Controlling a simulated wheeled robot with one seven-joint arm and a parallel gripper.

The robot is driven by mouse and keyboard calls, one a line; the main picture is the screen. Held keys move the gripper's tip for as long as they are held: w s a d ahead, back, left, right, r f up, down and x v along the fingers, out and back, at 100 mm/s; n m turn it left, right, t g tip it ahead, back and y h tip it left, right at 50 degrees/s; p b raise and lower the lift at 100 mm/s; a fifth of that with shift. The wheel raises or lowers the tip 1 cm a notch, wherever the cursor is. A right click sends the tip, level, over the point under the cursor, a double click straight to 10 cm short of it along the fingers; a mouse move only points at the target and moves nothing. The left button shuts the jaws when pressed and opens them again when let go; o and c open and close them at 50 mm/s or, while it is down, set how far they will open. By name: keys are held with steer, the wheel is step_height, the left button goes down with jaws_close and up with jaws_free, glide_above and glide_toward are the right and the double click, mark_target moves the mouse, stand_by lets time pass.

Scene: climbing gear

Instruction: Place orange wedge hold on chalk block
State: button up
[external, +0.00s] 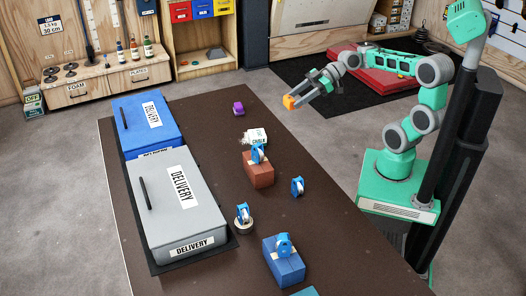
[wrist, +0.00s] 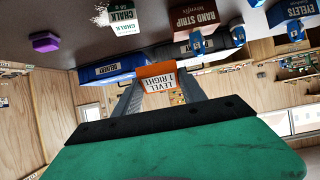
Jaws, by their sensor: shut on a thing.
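My gripper (external: 298,98) is shut on the orange wedge hold (external: 290,102) and holds it in the air to the right of the table's far part. In the wrist view the orange wedge hold (wrist: 156,76) sits between the fingertips, with upside-down lettering reading "LEVEL 1 RIGHT". The white chalk block (external: 256,135) with green lettering stands on the brown table, to the left of and below the gripper in the external view. It also shows in the wrist view (wrist: 123,18) at the top, apart from the hold.
A purple hold (external: 238,108) lies beyond the chalk block. A red-brown block (external: 259,172) with a blue pulley stands close in front of it. A blue block (external: 284,262), more pulleys, and blue (external: 135,112) and grey (external: 190,170) delivery boxes are also on the table (external: 215,120).

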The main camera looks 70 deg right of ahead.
steer(key=shift+w+a+f+n+y, duration=0.15)
steer(key=shift+a+f+n+y, duration=0.15)
steer(key=shift+a+f, duration=0.3)
steer(key=w+f, duration=0.3)
steer(key=w, duration=0.4)
glide_above(261, 132)
step_height(261, 132, down, 6)
steer(key=shift+f, duration=1.6)
steer(key=shift+f+b, duration=0.25)
steer(key=shift+b, duration=0.1)
steer(key=o, duration=1.4)
steer(key=shift+r, duration=0.1)
